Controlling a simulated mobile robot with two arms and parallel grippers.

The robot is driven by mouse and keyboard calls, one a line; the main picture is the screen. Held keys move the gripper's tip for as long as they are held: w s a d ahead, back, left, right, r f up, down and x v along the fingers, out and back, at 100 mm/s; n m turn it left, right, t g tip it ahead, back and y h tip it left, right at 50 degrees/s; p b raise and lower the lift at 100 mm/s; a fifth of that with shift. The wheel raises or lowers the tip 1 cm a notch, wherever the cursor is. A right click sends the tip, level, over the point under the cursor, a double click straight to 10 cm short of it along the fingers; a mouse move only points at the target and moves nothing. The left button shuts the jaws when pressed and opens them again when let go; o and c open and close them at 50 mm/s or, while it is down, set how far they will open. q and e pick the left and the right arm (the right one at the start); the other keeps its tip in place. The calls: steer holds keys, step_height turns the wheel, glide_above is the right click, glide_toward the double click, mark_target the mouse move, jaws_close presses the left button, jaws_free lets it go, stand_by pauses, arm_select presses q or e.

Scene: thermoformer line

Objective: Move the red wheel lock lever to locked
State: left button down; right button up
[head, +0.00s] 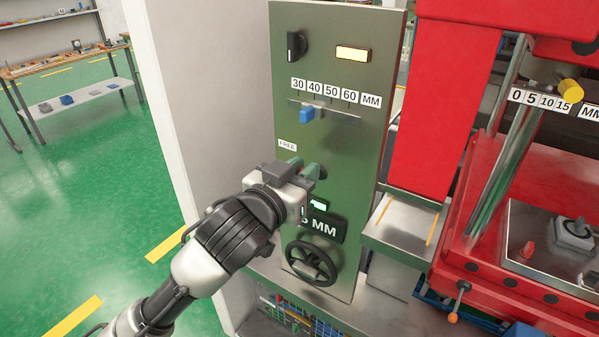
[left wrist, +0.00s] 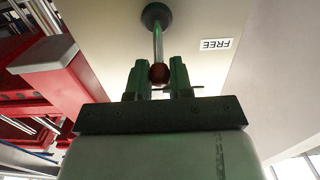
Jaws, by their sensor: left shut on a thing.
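The red wheel lock lever shows in the left wrist view as a dark red ball knob (left wrist: 159,74) on a metal rod that runs to a round dark pivot on the panel. My left gripper (left wrist: 160,78) has its two green fingers on either side of the knob, shut on it. In the head view my left gripper (head: 305,168) is at the middle of the green control panel (head: 350,170), and it hides the lever. The FREE label (head: 287,145) is just above the gripper; it also shows in the left wrist view (left wrist: 215,44). My right gripper is not in view.
Below the gripper are a lit green display, a black MM readout (head: 323,226) and a black handwheel (head: 311,263). A blue slider (head: 307,115) sits on the scale above. The red machine (head: 445,100) stands close on the right. Open green floor lies to the left.

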arm_select(q)
steer(key=shift+s+a+f+b, duration=0.15)
steer(key=shift+f+b, duration=0.1)
steer(key=shift+f, duration=0.3)
steer(key=shift+s+a+f+b, duration=0.1)
steer(key=shift+s+f+b, duration=0.1)
steer(key=shift+f, duration=0.4)
steer(key=shift+s+f+b, duration=0.1)
steer(key=shift+f+b, duration=0.4)
steer(key=shift+f, duration=0.5)
steer(key=shift+f+b, duration=0.5)
steer(key=shift+f, duration=0.45)
